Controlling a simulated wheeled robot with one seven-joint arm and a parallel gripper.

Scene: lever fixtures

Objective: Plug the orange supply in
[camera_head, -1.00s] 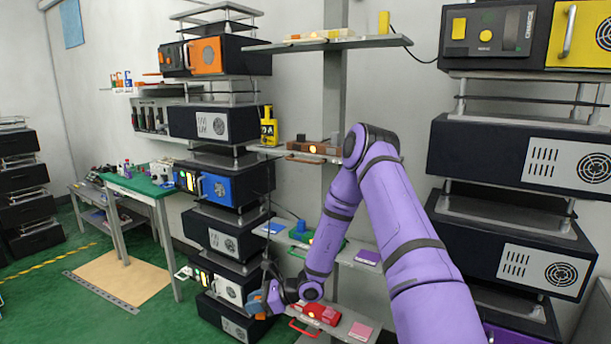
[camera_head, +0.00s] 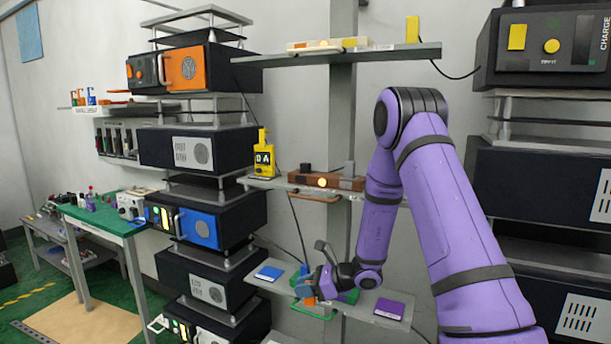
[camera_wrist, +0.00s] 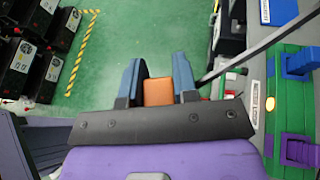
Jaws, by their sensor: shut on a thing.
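My gripper (camera_head: 307,287) is shut on a small orange block (camera_wrist: 158,92), which sits between the two blue fingers in the wrist view. In the head view the orange block (camera_head: 309,301) shows just below the fingertips, in front of the shelf with the green fixture. I cannot tell whether it is a plug. The orange supply (camera_head: 187,68) is a dark box with an orange front panel and a round grille, high on the left rack. My gripper is well below and to the right of it.
A shelf (camera_head: 390,322) with a green fixture (camera_wrist: 297,105), a blue pad (camera_head: 269,272) and a purple pad (camera_head: 389,309) is beside my gripper. Above are a shelf with a brown fixture (camera_head: 330,180) and a top shelf (camera_head: 390,52). A blue-fronted unit (camera_head: 205,229) stands left.

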